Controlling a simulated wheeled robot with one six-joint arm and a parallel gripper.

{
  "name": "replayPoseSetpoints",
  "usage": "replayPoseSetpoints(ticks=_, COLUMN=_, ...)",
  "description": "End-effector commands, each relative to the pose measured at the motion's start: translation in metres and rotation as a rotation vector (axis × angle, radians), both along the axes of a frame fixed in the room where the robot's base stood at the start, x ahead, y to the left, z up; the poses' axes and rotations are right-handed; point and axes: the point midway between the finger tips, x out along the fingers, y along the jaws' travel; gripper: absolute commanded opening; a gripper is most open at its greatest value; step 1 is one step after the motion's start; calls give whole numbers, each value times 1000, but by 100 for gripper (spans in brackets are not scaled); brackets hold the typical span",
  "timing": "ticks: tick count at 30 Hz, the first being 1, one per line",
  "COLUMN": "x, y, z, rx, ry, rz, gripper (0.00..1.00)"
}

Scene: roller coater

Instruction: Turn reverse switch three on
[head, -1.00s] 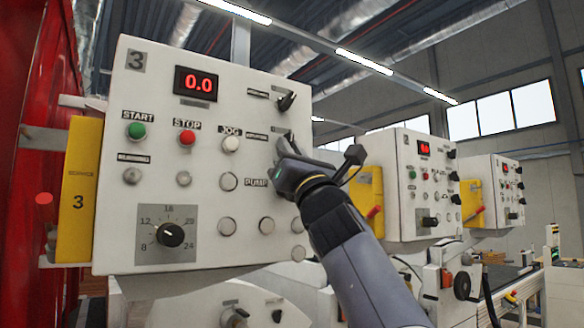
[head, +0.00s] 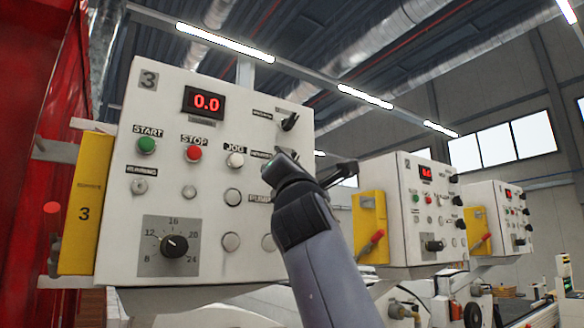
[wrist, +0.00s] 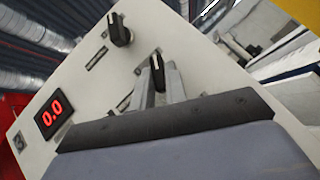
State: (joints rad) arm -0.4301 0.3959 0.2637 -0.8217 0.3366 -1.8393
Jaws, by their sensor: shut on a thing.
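Control panel 3 (head: 215,100) is a white box with a red 0.0 display. Two black rotary switches sit at its right side. The upper switch (head: 290,122) is free and also shows in the wrist view (wrist: 119,30). The lower switch, taken as reverse switch three (wrist: 157,62), sits between the two fingers of my gripper (wrist: 158,82), which is shut on it. Its white pointer line faces up in the wrist view. In the head view my gripper (head: 283,160) hides this switch, and its label is too small to read surely.
Green start (head: 147,145), red stop (head: 194,153) and white jog (head: 235,160) buttons lie left of my gripper. A dial (head: 174,245) is below. A yellow box (head: 86,203) is at the panel's left. Panel 2 (head: 425,215) and another panel stand behind to the right.

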Motion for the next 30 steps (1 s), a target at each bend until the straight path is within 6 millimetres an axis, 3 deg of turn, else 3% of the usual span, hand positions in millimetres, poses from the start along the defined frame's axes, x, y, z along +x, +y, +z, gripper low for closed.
replayPoseSetpoints(ticks=7, x=1, y=0, z=-2, rx=1, ry=4, rz=1, gripper=0)
replayPoseSetpoints(ticks=8, x=1, y=0, z=-2, rx=1, ry=4, rz=1, gripper=15)
replayPoseSetpoints(ticks=15, x=1, y=0, z=-1, rx=1, ry=3, rz=0, gripper=35)
replayPoseSetpoints(ticks=24, x=-1, y=0, z=-3, rx=0, ry=1, rz=0, gripper=35)
replayPoseSetpoints(ticks=30, x=-14, y=-2, z=-16, rx=0, ry=1, rz=1, gripper=35)
